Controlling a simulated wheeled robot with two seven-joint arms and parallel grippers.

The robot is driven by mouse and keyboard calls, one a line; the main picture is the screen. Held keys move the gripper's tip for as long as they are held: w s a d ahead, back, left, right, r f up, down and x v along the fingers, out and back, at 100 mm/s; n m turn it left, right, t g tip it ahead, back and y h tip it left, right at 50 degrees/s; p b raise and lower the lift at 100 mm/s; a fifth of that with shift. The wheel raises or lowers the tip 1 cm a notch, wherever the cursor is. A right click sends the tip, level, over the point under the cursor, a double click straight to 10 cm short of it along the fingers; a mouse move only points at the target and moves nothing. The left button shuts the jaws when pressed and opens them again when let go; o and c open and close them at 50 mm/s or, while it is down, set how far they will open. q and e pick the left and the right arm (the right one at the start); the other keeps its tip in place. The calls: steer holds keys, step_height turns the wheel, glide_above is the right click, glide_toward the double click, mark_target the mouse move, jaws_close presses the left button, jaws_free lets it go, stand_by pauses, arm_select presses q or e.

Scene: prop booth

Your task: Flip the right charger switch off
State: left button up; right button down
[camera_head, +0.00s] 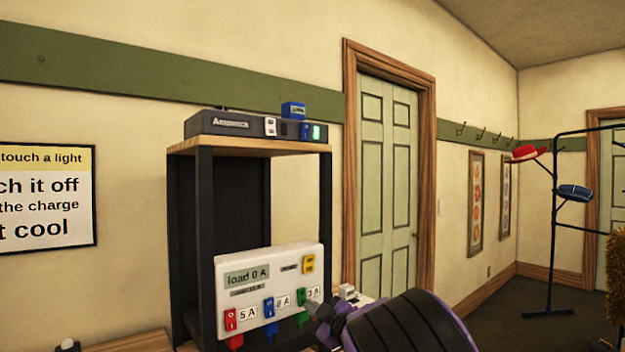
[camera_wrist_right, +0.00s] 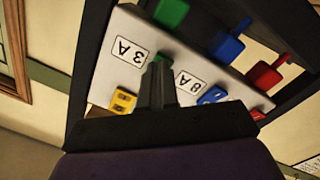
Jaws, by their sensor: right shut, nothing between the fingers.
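A dark charger box (camera_head: 232,123) sits on top of a shelf unit. Its front has a white switch (camera_head: 270,127), a blue switch (camera_head: 306,130) and a lit green light (camera_head: 317,132); a blue block (camera_head: 293,110) is on top. Below, a white panel (camera_head: 268,262) reads "load 0 A", with red (camera_head: 231,319), blue (camera_head: 269,307) and green (camera_head: 301,297) switches and a yellow one (camera_head: 308,264). My right gripper (camera_head: 314,307) is shut and empty, its tips at the green switch beside "3 A"; the wrist view shows the fingertips (camera_wrist_right: 158,66) overlapping it. Contact cannot be told. My left gripper is out of view.
The shelf unit (camera_head: 325,200) has dark posts and a wooden top (camera_head: 250,147). Coloured plugs hang under the panel, including a red one (camera_head: 235,340). A warning sign (camera_head: 45,195) is on the left wall. A door (camera_head: 386,180) and a hat stand (camera_head: 556,240) are farther right.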

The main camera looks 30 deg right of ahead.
step_height(320, 180, up, 22)
steer(key=s+d+n+t+y, duration=0.1)
steer(key=s+n+t, duration=0.15)
steer(key=n, duration=0.35)
steer(key=n+t+p, duration=0.1)
steer(key=n+t, duration=0.1)
steer(key=n, duration=0.3)
glide_toward(305, 126)
steer(key=shift+g, duration=0.25)
steer(key=p+x, duration=0.6)
steer(key=p, duration=0.1)
steer(key=shift+d+r, duration=0.1)
steer(key=shift+r, duration=0.3)
steer(key=shift+w+p, duration=0.35)
